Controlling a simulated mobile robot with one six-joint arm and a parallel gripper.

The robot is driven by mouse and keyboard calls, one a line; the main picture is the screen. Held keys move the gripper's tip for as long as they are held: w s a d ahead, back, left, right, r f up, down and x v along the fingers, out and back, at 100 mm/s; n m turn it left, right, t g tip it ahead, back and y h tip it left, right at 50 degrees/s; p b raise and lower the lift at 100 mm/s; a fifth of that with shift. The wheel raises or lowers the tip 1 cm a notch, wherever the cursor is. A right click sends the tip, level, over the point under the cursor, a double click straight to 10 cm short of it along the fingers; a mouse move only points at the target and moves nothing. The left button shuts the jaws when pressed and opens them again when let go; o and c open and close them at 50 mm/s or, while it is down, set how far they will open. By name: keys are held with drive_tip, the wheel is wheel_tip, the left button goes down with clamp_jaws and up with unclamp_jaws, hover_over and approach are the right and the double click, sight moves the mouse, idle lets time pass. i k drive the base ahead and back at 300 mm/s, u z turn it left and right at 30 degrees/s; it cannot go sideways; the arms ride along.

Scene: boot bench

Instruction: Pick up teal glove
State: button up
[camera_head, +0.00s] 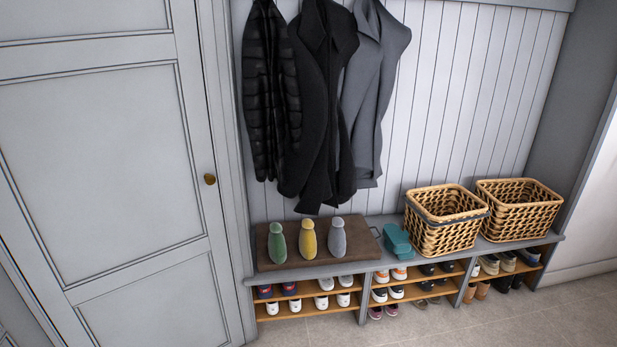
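A teal item (398,240) lies on the grey bench top, between the brown cushion and the left wicker basket. It is the only clearly teal thing in view. It is rounded and blocky, and too small here to make out as a glove. Three upright, bottle-like or mitten-like shapes stand in a row on the cushion: a green one (277,243), a yellow one (308,240) and a grey one (338,237). My gripper is not in view.
The brown cushion (262,262) covers the bench's left part. A left basket (447,237) and a right basket (518,222) stand on the right. Shoes fill the shelves below. Dark coats (325,95) hang above the cushion. A panelled door (110,150) is at left. Floor (480,325) in front is clear.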

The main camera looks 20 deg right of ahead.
sight(397, 240)
drive_tip(key=z, duration=0.05)
drive_tip(key=i, duration=0.95)
